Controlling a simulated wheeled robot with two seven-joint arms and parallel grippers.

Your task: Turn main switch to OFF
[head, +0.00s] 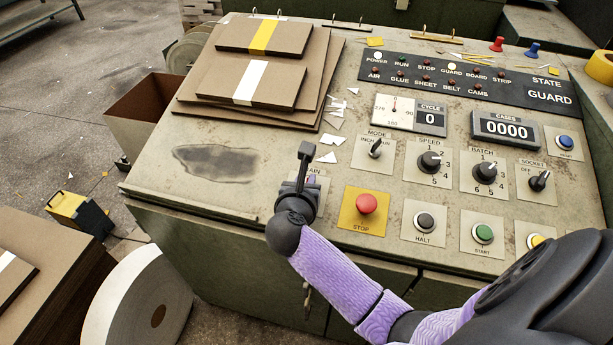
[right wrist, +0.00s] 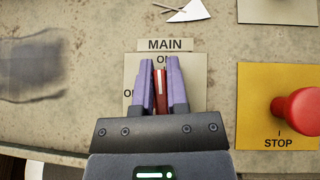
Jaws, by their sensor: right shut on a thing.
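The main switch (right wrist: 161,84) has a red handle with a white line, seen in the right wrist view on a beige plate under the MAIN label (right wrist: 168,45). Its handle points up toward the ON mark, tilted little if at all. The OFF mark at the left of the plate is partly hidden by a finger. My right gripper (right wrist: 162,82) is shut on the handle, one purple finger on each side. In the head view my right gripper (head: 311,180) covers most of the switch. My left gripper is not in view.
A red STOP button (head: 366,204) on a yellow plate is close to the right of my gripper. The MODE knob (head: 376,149) is above right. Cardboard stacks (head: 255,80) lie on the upper left of the panel. The stained panel area left of the gripper is clear.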

